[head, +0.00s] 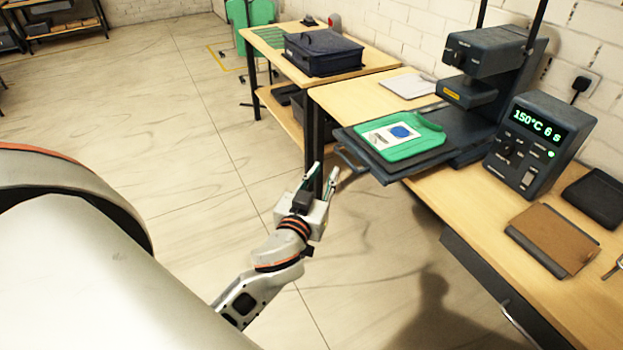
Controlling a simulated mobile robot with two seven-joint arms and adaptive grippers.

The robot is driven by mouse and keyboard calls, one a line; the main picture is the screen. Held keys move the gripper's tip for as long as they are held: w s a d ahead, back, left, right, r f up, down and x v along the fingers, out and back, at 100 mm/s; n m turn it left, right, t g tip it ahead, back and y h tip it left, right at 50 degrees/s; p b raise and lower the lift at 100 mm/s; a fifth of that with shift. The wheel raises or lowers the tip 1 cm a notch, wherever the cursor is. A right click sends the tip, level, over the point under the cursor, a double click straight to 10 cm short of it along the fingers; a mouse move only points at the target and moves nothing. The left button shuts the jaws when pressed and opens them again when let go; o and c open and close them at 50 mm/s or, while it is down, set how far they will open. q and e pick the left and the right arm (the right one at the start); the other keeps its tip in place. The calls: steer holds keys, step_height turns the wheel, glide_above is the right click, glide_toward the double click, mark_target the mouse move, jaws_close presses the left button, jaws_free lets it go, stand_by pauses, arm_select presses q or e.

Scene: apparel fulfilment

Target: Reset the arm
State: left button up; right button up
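My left gripper (322,180) is in the middle of the head view. It is over the floor, in front of the workbench's left end. Its two fingers stand apart with nothing visible between them, so it is open and empty. The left arm (275,255) reaches up to it from the lower middle. A large pale, blurred part of my own body fills the lower left. My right gripper does not show.
A heat press (475,75) stands on the workbench (467,197), with a green garment (400,138) on its lower plate. A control box (528,145) reads 150°C 6 s. A brown pad (552,238) lies nearby. A dark case (323,52) sits on the farther table. The left floor is clear.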

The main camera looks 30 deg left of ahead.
arm_select(q)
steer(key=s+d+f+m+g+h, duration=0.3)
steer(key=s+f, duration=0.6)
steer(key=f, duration=0.5)
steer(key=s+d+f+m+g+h, duration=0.3)
steer(key=s+d+f, duration=0.3)
steer(key=s+f, duration=0.4)
step_height(320, 180, down, 4)
steer(key=shift+s+d+f+m, duration=0.15)
steer(key=shift+m, duration=0.35)
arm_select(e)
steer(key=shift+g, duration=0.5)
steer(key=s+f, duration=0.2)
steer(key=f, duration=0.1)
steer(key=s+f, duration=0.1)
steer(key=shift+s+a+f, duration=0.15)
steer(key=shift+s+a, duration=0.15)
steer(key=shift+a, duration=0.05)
